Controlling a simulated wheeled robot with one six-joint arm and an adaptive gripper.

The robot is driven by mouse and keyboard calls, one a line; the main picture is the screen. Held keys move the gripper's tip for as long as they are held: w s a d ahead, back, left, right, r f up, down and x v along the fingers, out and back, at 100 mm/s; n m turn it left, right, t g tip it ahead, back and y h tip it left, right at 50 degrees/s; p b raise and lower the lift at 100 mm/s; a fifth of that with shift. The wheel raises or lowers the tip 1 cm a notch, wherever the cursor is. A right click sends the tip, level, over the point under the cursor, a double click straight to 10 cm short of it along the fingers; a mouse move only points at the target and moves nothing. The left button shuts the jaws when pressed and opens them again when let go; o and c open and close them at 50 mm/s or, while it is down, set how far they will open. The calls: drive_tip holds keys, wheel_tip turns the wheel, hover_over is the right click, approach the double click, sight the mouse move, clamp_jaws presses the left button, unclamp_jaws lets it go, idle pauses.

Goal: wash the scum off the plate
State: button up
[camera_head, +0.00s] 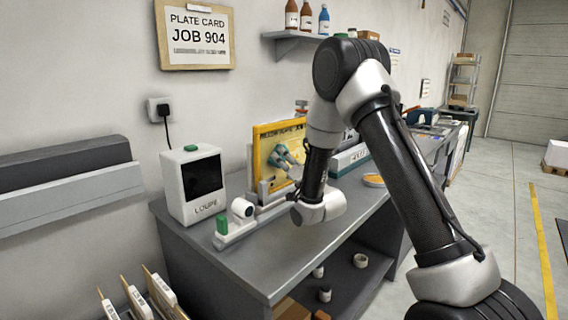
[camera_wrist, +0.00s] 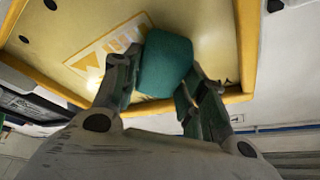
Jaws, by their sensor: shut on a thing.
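A yellow-framed plate (camera_head: 261,140) stands upright at the back of the grey bench in the head view, with printed lettering along its top. In the wrist view the plate's pale yellow face (camera_wrist: 211,25) fills the upper part, with a white-edged printed patch on it. My gripper (camera_head: 283,156) is in front of the plate, and its fingers (camera_wrist: 164,84) are shut on a teal block (camera_wrist: 165,62), perhaps a sponge. The block is at or very near the plate's face; whether it touches I cannot tell. I cannot make out the scum clearly.
A white loupe box (camera_head: 191,193) stands on the bench (camera_head: 279,260) at left, beside a small device with a green button (camera_head: 222,225). A green-and-white box (camera_head: 350,159) and an orange-filled dish (camera_head: 374,181) are at right. The bench's front is mostly clear.

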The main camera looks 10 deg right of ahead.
drive_tip(key=shift+w+d, duration=1.3)
drive_tip(key=shift+d, duration=0.5)
drive_tip(key=shift+w+d, duration=1.3)
drive_tip(key=shift+d, duration=0.5)
drive_tip(key=shift+w+d, duration=1.3)
drive_tip(key=shift+d, duration=0.5)
drive_tip(key=shift+w+d, duration=0.1)
drive_tip(key=shift+w, duration=0.1)
drive_tip(key=shift+s+a, duration=0.55)
drive_tip(key=shift+a, duration=0.3)
drive_tip(key=shift+s+a, duration=0.6)
drive_tip(key=shift+a, duration=0.25)
drive_tip(key=shift+s+a, duration=0.55)
drive_tip(key=shift+a, duration=0.3)
drive_tip(key=shift+s+a, duration=1.3)
drive_tip(key=shift+a, duration=0.2)
drive_tip(key=shift+s+a, duration=1.25)
drive_tip(key=shift+a, duration=0.25)
drive_tip(key=s+d, duration=0.3)
drive_tip(key=s, duration=0.2)
drive_tip(key=shift+d, duration=0.3)
